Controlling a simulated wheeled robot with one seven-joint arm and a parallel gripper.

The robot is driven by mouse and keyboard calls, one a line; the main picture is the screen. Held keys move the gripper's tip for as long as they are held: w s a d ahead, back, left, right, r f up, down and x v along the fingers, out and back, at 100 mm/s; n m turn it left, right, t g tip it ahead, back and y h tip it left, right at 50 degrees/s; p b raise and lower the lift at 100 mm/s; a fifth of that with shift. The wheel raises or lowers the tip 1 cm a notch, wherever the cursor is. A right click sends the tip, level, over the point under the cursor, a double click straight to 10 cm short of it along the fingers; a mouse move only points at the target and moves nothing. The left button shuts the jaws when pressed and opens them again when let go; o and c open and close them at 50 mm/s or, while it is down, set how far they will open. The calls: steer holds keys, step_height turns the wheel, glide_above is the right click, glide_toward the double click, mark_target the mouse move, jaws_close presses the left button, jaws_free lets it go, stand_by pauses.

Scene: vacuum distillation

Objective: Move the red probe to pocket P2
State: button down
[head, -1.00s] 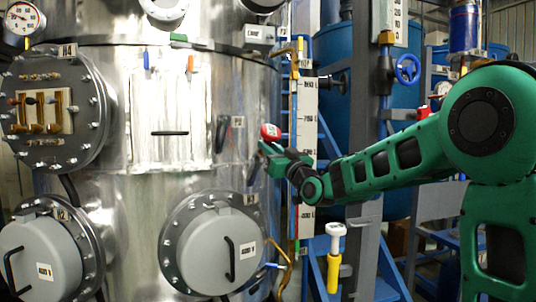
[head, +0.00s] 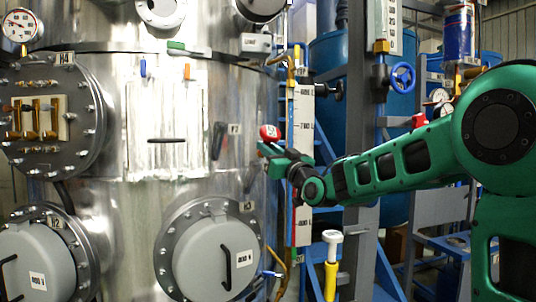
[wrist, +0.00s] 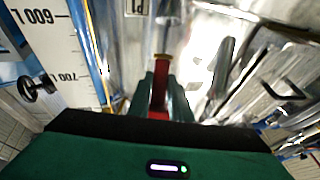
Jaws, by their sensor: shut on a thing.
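My gripper (head: 270,155) is in front of the right side of the steel vessel (head: 110,185). It is shut on the red probe (head: 270,132), whose red head with a white label shows above the fingers. In the wrist view the red probe (wrist: 160,100) lies between the two green fingers, with a brass-coloured end pointing away from me. A tag that seems to read P3 (head: 235,129) is on the vessel left of my gripper, beside a dark angled fitting (head: 218,140). I cannot make out a P2 tag.
Round flanged covers (head: 215,255) stick out from the vessel's lower part. A white level scale (head: 304,110) and pipework stand just right of my gripper. A blue (head: 143,68) and an orange piece (head: 187,71) are on the vessel's upper front. A yellow-handled tool (head: 331,265) stands lower right.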

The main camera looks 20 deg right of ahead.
mark_target(274, 135)
steer(key=shift+s+d+r, duration=0.1)
steer(key=shift+r, duration=0.05)
steer(key=shift+s+d+r, duration=0.2)
steer(key=shift+s+r, duration=0.55)
steer(key=shift+r, duration=0.15)
steer(key=shift+s+d+r, duration=0.15)
steer(key=shift+s+r, duration=0.55)
steer(key=shift+r, duration=0.2)
steer(key=shift+s, duration=0.15)
steer(key=v, duration=0.6)
steer(key=shift+s+r, duration=0.25)
stand_by(1.1)
steer(key=shift+d, duration=0.1)
